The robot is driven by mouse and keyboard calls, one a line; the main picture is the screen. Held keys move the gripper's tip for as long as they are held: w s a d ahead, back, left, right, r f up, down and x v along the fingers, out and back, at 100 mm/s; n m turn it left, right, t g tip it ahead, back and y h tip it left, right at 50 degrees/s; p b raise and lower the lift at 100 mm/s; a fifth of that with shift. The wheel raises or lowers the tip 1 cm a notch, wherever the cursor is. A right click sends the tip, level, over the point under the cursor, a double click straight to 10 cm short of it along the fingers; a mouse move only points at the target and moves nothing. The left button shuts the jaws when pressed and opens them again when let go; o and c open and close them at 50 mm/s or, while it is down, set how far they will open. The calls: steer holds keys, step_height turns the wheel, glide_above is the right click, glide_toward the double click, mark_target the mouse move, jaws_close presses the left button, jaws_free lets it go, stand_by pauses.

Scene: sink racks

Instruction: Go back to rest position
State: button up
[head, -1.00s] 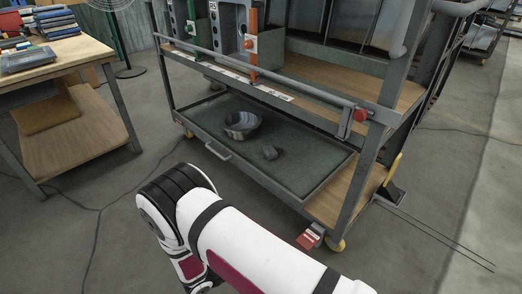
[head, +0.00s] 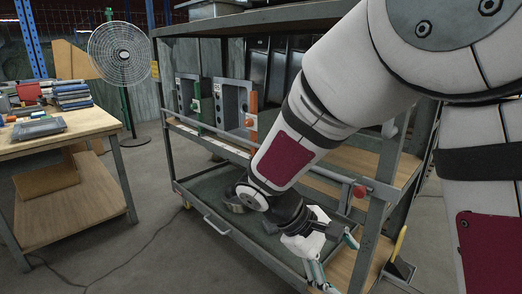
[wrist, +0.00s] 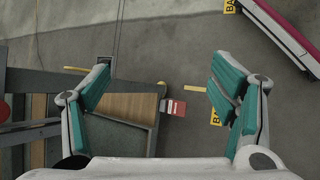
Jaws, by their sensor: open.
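My gripper (head: 338,262) is in front of the right end of the rack's lower level in the head view, at the end of my bent arm. Its teal-padded fingers are spread wide and nothing is between them in the wrist view (wrist: 158,88). The grey metal rack (head: 160,95) holds upright grey sinks (head: 232,105) on its middle level. On the lower tray (head: 212,188), a metal bowl is mostly hidden behind my arm. The small dark object beside it is hidden now.
A wooden workbench (head: 85,124) with books (head: 72,95) stands at left. A fan (head: 122,52) is behind it. A red caster brake (wrist: 176,107) and the rack's wooden corner (wrist: 130,107) lie below my gripper. The floor between bench and rack is clear.

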steer(key=s+d+r+m+g+y, duration=0.1)
steer(key=s+d+r+m+y, duration=0.35)
steer(key=s+r, duration=0.55)
steer(key=s+a+m+t+y, duration=0.15)
steer(key=s+m+y, duration=0.3)
steer(key=s, duration=1.15)
step_height(320, 180, up, 34)
steer(key=t+p, duration=0.4)
steer(key=p, duration=2.8)
steer(key=shift+w+d+h, duration=0.3)
steer(key=shift+w, duration=0.05)
steer(key=shift+t, duration=0.25)
